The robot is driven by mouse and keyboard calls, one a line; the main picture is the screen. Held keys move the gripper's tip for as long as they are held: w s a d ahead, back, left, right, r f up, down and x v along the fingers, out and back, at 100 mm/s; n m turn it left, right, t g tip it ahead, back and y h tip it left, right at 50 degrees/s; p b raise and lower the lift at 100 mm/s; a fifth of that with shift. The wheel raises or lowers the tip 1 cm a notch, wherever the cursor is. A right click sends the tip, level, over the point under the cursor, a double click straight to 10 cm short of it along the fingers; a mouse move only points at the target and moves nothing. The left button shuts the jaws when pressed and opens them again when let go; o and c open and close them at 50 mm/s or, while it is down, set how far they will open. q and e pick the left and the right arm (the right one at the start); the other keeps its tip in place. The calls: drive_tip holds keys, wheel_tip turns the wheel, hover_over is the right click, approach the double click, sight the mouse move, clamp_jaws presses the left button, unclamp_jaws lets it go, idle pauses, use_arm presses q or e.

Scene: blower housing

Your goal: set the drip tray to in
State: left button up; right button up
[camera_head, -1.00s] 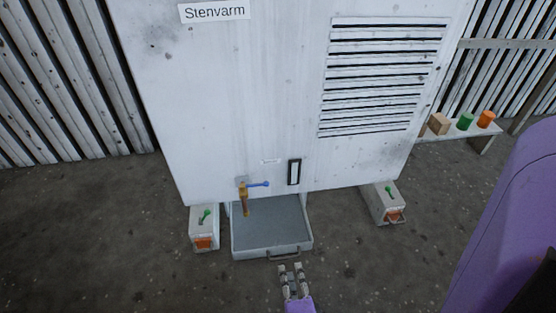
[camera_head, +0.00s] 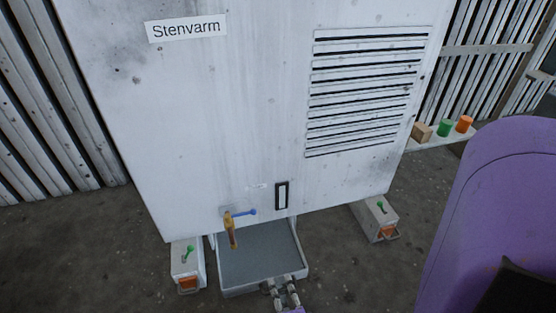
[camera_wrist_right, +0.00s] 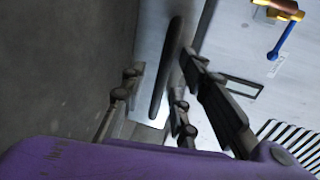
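The drip tray (camera_head: 252,262) is a shallow grey pan under the white housing, sticking out at the front below the tap. My right gripper (camera_head: 279,283) is at the tray's front edge, near its right corner. In the right wrist view, the tray's dark bar handle (camera_wrist_right: 166,72) runs in front of the pale front wall. The right gripper's fingers (camera_wrist_right: 165,95) are spread, with the handle lying between them. Whether they touch it I cannot tell. In the head view the gripper hides the handle. My left gripper is not in view.
The white housing (camera_head: 240,120) stands over the tray. A brass tap with a blue lever (camera_head: 232,230) hangs above it. Grey boxes with green levers flank the tray at left (camera_head: 187,265) and right (camera_head: 376,218). A bench (camera_head: 440,139) holds small blocks.

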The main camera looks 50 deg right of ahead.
drive_tip(key=shift+s, duration=0.15)
clamp_jaws()
